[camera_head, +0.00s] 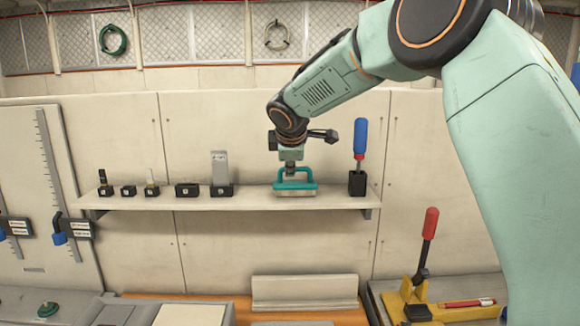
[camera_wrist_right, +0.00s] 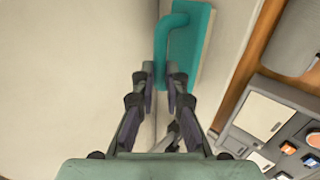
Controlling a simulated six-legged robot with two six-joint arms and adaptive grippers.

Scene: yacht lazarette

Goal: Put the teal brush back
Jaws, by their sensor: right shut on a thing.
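The teal brush (camera_head: 296,184) has a teal handle and back with a pale underside. It is level with the white wall shelf (camera_head: 252,200), between a grey upright tool in a black holder and a blue-handled screwdriver. I cannot tell whether its underside touches the shelf. My right gripper (camera_head: 291,168) reaches down from above and is shut on the brush's handle. In the right wrist view, the fingers (camera_wrist_right: 161,80) close around the handle of the brush (camera_wrist_right: 184,48). My left gripper is not in view.
The blue-handled screwdriver (camera_head: 360,140) stands in a black holder right of the brush. A grey tool (camera_head: 220,168) and several black holders (camera_head: 187,190) line the shelf to the left. A red-handled lever (camera_head: 429,226) stands on the lower right bench.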

